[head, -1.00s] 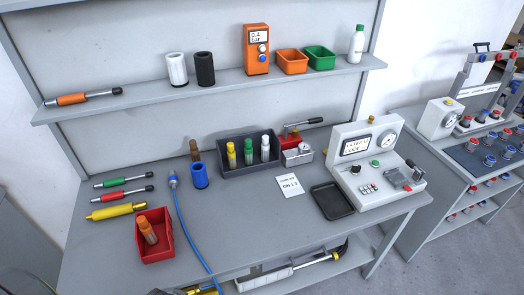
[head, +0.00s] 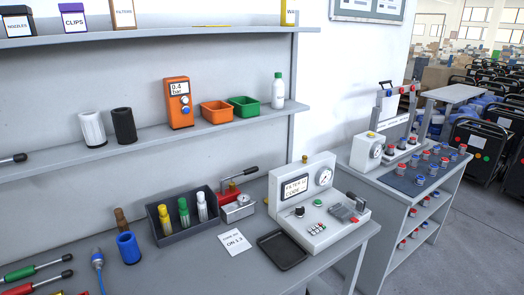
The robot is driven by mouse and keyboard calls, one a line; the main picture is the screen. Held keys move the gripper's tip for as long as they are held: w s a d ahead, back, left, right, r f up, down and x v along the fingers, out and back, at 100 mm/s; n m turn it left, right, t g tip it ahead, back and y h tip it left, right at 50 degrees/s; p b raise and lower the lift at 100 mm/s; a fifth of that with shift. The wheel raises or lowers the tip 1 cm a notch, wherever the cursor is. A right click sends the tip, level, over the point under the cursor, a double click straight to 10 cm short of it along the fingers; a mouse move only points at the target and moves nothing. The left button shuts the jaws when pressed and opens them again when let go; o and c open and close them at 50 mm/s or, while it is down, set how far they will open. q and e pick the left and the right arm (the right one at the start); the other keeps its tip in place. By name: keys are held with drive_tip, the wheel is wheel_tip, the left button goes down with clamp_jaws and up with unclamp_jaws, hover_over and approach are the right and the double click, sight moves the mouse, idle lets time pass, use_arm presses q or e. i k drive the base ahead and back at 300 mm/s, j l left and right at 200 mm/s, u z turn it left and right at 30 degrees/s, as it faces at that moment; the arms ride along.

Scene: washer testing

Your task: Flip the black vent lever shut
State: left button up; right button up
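A white test console (head: 318,208) with a dial gauge and a small screen stands on the grey bench. On its lower right top is a dark grey block with a small black lever (head: 357,203); I cannot tell from here whether this lever is open or shut. A second black-handled lever (head: 239,174) rises at a tilt above a silver block (head: 238,208), left of the console. No label shows which of them is the vent lever. Neither of my grippers is in view.
A black tray (head: 282,249) and a white card (head: 235,242) lie in front of the console. A dark bin (head: 184,219) with several capped bottles stands to the left.

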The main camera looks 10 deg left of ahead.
sight(349, 194)
drive_tip(key=i+l+u, duration=0.1)
drive_tip(key=u, duration=0.45)
drive_tip(key=i+l+u, duration=0.25)
drive_tip(key=l, duration=0.4)
drive_tip(key=l+u, duration=0.2)
drive_tip(key=l, duration=0.45)
drive_tip(key=i+l+u, duration=0.1)
drive_tip(key=l+u, duration=0.15)
drive_tip(key=l, duration=1.2)
drive_tip(key=i+l, duration=0.15)
drive_tip(key=l, duration=0.65)
